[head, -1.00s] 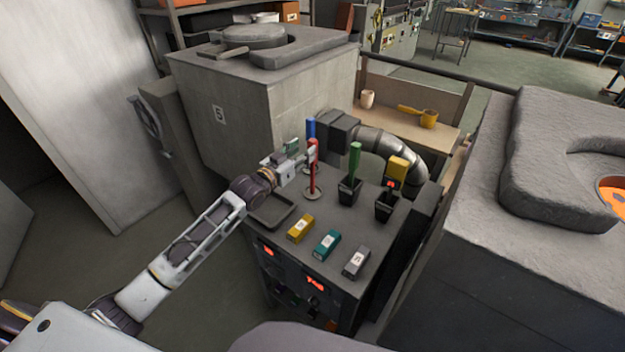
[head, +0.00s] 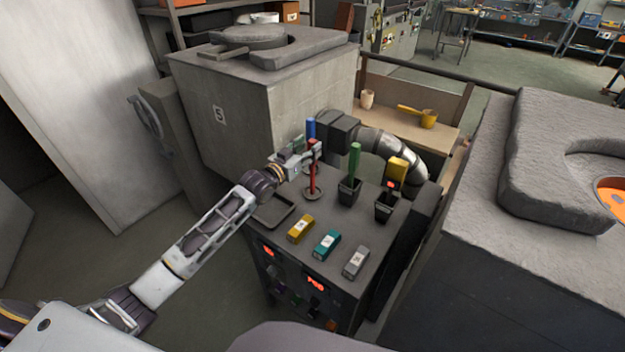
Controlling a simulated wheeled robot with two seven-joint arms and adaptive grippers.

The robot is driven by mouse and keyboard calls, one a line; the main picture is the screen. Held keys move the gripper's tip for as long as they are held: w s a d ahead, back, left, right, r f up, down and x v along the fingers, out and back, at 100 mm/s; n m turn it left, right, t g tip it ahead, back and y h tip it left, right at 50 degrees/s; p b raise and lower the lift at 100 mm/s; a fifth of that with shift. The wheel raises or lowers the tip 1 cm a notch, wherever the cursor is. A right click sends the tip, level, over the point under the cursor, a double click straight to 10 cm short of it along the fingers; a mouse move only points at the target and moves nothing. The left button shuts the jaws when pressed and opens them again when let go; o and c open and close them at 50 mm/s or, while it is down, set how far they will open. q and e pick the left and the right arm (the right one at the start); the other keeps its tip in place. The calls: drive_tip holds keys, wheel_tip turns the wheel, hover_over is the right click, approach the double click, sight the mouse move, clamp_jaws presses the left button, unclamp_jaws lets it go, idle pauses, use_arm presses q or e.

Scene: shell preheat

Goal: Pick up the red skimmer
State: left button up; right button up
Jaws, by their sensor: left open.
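The red skimmer (head: 313,180) stands upright on the dark grey stand, its thin red shaft rising from a round base. My left gripper (head: 311,151) is open at the upper part of the skimmer's handle, with its fingers beside or around it; I cannot tell which. The fingers partly hide the top of the handle. My right gripper is not in view.
A blue-handled tool (head: 311,126) stands just behind the skimmer. A green-handled tool (head: 354,160) and a yellow tool (head: 397,168) stand in black cups to the right. Yellow, teal (head: 327,245) and grey blocks lie in front. A shallow tray (head: 274,211) lies at left.

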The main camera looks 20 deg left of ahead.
use_arm(q)
drive_tip(key=shift+x, duration=1.45)
clamp_jaws()
